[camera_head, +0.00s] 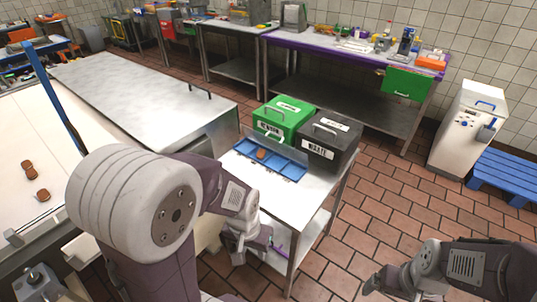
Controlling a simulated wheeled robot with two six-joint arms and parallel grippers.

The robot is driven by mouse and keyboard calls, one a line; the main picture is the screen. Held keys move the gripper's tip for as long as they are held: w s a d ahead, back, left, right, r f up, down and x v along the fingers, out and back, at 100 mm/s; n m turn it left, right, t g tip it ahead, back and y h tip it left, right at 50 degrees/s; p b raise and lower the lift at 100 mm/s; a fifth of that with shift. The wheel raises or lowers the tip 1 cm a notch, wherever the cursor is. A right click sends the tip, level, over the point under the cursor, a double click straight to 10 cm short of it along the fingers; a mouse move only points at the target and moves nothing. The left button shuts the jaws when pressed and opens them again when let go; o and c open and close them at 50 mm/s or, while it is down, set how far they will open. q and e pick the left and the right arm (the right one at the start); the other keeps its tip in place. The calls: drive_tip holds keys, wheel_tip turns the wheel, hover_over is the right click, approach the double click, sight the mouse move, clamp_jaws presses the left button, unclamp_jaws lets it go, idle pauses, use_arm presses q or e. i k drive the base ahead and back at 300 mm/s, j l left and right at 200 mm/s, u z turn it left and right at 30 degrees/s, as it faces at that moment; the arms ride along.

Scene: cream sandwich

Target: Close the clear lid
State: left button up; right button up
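I cannot make out a clear lid for certain. A slanted blue bar (52,100) rises at the left beside a white conveyor surface (75,165); whether it frames a clear panel, I cannot tell. A long steel cover or counter (135,95) with a dark handle (200,88) lies behind the conveyor. My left gripper (250,246) hangs low in front of the small steel table, away from the bar and handle; my arm and the angle hide how far its fingers are apart. My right gripper (374,284) is low at the bottom right, over the floor, its fingers unclear.
The small steel table (309,192) holds a blue sectioned tray (285,172), a green bin (284,118) and a black bin (328,140). Brown cookies (29,182) lie on the conveyor. A white cabinet (466,125) and blue pallet (505,172) stand right. Tiled floor is open there.

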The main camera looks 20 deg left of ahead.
sight(270, 132)
drive_tip(key=i+l+u, duration=0.25)
drive_tip(key=l+u, duration=0.2)
drive_tip(key=l, duration=0.2)
drive_tip(key=i+l+u, duration=0.1)
drive_tip(key=l+u, duration=0.35)
drive_tip(key=l, duration=0.25)
drive_tip(key=l+u, duration=0.45)
drive_tip(key=l, duration=0.3)
drive_tip(key=i+l+u, duration=0.65)
drive_tip(key=l+u, duration=0.2)
drive_tip(key=i+l+u, duration=0.25)
drive_tip(key=l, duration=0.2)
drive_tip(key=k+j+u, duration=0.15)
drive_tip(key=u, duration=0.15)
drive_tip(key=k, duration=0.1)
